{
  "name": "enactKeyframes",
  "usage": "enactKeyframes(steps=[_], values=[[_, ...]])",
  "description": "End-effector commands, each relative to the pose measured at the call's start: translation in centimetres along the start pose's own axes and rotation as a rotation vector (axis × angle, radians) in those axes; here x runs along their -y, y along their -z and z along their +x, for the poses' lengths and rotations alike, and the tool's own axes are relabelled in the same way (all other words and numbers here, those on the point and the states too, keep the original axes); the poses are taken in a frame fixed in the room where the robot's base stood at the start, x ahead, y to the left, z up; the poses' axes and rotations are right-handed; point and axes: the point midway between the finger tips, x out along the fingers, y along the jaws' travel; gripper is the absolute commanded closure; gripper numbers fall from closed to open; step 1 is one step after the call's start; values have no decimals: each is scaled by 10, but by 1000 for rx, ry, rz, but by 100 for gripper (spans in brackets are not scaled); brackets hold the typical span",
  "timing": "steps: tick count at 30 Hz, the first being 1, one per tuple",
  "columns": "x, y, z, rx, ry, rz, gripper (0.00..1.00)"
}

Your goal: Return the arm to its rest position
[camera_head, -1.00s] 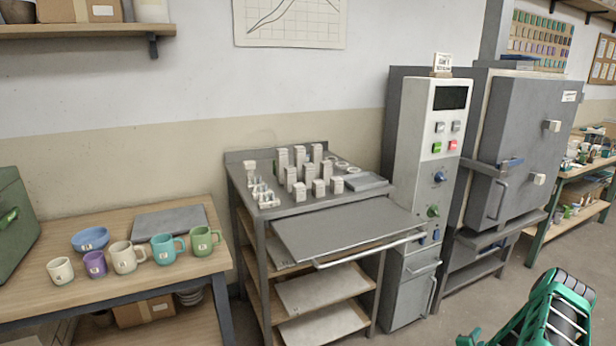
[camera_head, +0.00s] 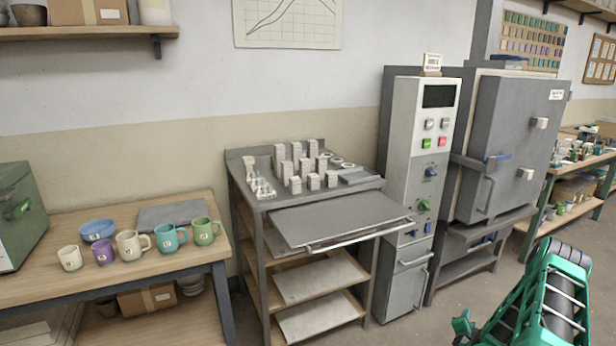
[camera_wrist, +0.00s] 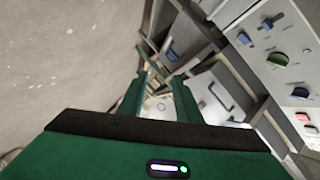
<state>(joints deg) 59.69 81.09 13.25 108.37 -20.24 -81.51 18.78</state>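My gripper (camera_wrist: 160,100) shows in the wrist view with its two green fingers apart. Nothing is held between them; the shelves and furniture show beyond the gap. The green and black body of my gripper fills the bottom of that view. In the head view, part of my green and black arm (camera_head: 555,300) stands at the bottom right, over the floor in front of the kiln. The fingertips cannot be made out there.
A kiln (camera_head: 515,140) and control cabinet (camera_head: 410,150) stand behind my arm. A metal rack (camera_head: 345,226) has a pulled-out shelf. Mugs (camera_head: 130,246) and a blue bowl (camera_head: 96,228) stand on the left table (camera_head: 100,290). The floor (camera_head: 445,312) beside my arm is clear.

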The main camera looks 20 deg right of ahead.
Motion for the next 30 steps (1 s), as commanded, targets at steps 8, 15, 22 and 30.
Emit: enactKeyframes(steps=[8,15,22,30], values=[[80,-7,-2,196,45,-179,69],[149,-10,-30,390,51,-389,69],[200,0,-75,540,25,-579,69],[244,24,-148,684,-39,-773,69]])
